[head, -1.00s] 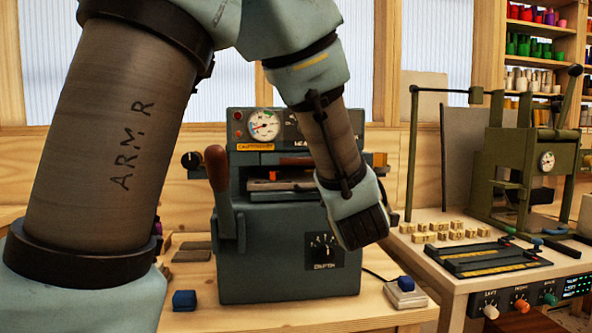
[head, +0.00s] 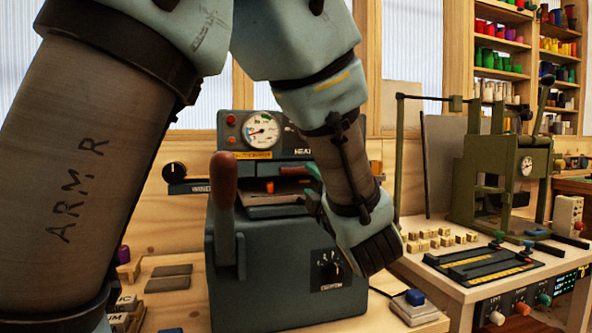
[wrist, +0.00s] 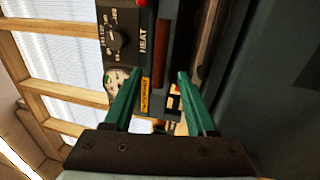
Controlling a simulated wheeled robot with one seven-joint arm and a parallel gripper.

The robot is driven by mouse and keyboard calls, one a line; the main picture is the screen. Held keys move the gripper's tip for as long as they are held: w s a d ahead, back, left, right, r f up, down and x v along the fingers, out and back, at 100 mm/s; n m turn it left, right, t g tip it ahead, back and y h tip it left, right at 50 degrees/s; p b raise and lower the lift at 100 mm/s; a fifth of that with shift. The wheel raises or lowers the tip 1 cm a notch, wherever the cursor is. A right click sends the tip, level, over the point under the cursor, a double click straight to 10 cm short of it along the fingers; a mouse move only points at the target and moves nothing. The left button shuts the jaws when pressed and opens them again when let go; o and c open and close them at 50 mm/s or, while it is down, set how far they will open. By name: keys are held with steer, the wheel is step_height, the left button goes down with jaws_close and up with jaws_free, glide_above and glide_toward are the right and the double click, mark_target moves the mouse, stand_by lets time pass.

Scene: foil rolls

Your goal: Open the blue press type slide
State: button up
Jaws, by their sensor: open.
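The blue-grey press (head: 265,270) stands on the wooden bench at the middle of the head view. A slot under its gauge holds what looks like the type slide, with an orange block (head: 269,186) at its front. Whether the slide is in or out is hard to tell.
A brown-handled lever (head: 223,205) rises on the press's left side. A black knob (head: 175,172) sticks out behind it. A blue-topped pad (head: 415,300) lies at the right. An olive press (head: 500,185) stands on the right bench, behind brass type blocks (head: 436,238).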

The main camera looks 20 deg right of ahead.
mark_target(303, 173)
steer(key=p+x, duration=0.1)
steer(key=x, duration=0.7)
steer(key=shift+p, duration=0.3)
steer(key=shift+s, duration=0.1)
jaws_close()
stand_by(0.9)
